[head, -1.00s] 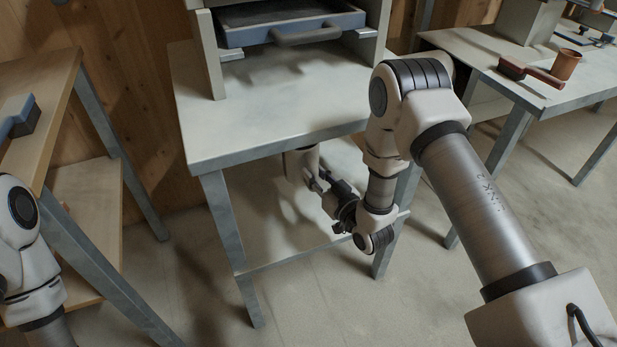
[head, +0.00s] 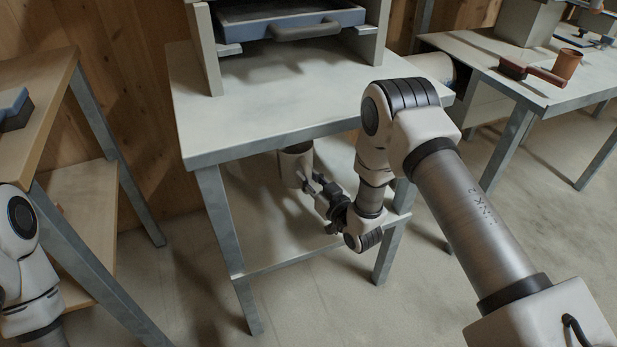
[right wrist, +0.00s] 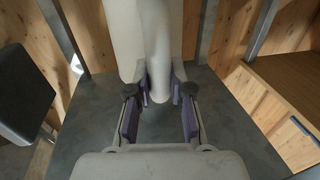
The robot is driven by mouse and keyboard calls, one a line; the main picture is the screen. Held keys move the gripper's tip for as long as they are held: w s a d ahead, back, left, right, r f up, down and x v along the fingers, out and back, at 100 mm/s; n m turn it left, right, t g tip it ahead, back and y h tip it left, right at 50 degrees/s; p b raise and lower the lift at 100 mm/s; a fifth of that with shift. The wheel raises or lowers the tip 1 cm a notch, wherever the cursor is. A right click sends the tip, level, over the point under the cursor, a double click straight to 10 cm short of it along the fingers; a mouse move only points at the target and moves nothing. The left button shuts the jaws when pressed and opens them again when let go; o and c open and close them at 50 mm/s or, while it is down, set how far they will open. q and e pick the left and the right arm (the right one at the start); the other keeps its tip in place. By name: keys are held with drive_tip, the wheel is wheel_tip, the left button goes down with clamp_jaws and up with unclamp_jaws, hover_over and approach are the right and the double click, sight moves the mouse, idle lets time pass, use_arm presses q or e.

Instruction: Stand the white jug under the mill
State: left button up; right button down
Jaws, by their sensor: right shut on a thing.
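The white jug (head: 296,164) is beneath the middle table's top, over its lower shelf, and partly hidden by the tabletop edge. My right gripper (head: 310,186) is shut on the jug's handle. In the right wrist view, the jug (right wrist: 152,28) looks close to upright, with its handle between the fingers of my right gripper (right wrist: 160,90). I cannot tell whether the jug touches the shelf. No view clearly identifies the mill. My left gripper is out of view; only links of my left arm show at the left edge.
The middle table (head: 260,115) carries a frame with a blue tray (head: 290,22). Its legs and lower shelf (head: 270,235) surround my right gripper closely. A wooden bench (head: 45,85) stands left. Another table at right holds a red-handled tool (head: 530,72) and a brown cup (head: 566,64).

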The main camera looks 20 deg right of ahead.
drive_tip(key=shift+s+f, duration=0.15)
drive_tip(key=shift+f, duration=0.2)
